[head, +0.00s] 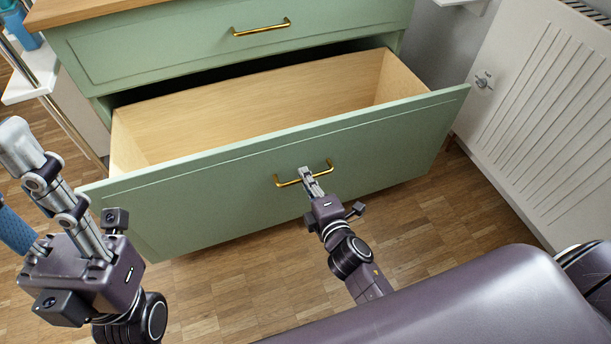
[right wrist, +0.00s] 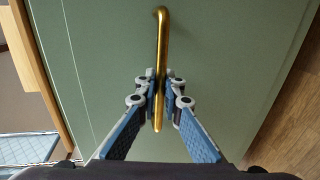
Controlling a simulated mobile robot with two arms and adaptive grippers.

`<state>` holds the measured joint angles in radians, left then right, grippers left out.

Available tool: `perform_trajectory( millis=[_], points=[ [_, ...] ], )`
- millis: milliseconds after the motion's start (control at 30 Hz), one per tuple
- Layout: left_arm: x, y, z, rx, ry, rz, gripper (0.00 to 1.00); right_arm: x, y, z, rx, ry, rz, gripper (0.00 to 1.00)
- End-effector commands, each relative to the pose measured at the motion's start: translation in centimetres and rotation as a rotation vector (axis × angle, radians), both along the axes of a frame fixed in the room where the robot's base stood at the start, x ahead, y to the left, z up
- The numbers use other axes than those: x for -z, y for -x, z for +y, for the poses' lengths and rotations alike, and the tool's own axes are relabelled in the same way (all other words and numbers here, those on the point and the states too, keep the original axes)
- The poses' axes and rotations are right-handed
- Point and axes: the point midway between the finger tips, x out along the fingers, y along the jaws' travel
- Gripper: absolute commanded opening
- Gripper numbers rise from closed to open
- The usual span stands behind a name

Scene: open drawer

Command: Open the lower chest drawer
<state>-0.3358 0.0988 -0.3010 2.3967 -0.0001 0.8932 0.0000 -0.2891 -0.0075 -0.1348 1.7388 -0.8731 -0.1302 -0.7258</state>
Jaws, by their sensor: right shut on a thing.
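The green lower chest drawer (head: 215,207) is pulled well out, and its empty light wooden inside shows in the head view. Its front also fills much of the right wrist view (right wrist: 235,60). A brass bar handle (head: 287,183) sits on the middle of its front. My right gripper (head: 308,174) is shut on this handle; in the right wrist view its fingers (right wrist: 159,88) close on the brass bar (right wrist: 161,40) from both sides. My left gripper (head: 28,165) is raised at the left, away from the drawer. Its fingers are seen partly edge-on, so their opening is unclear.
The upper drawer (head: 180,45) with its own brass handle (head: 262,28) is closed under the wooden top. A white radiator (head: 545,110) stands close to the right of the drawer. A white shelf stand (head: 22,88) is at the left. The wooden floor (head: 225,295) in front is clear.

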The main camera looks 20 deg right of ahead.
Motion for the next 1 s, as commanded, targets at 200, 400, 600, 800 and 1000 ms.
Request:
perform_trajectory(
  millis=[200,400,600,800,1000],
  points=[
    [0.0,0.0,0.0,0.000,-0.001,0.000,0.40,0.1,0.0,-0.1,0.002,0.001,0.002,0.08],
    [-0.2,0.1,0.0,-0.001,0.000,-0.004,0.40,0.1,0.0,-0.1,0.001,0.000,0.001,0.25],
    [-0.4,0.2,0.1,-0.003,0.001,-0.008,0.40,0.0,0.0,0.0,0.000,0.000,0.001,0.25],
    [-0.3,0.1,0.1,-0.002,0.001,-0.006,0.40,-0.2,1.5,-0.1,0.000,0.000,0.002,0.25],
    [-0.3,0.1,0.1,-0.002,0.001,-0.006,0.40,-1.0,5.4,-0.2,0.001,-0.002,0.004,0.25]
  ],
)
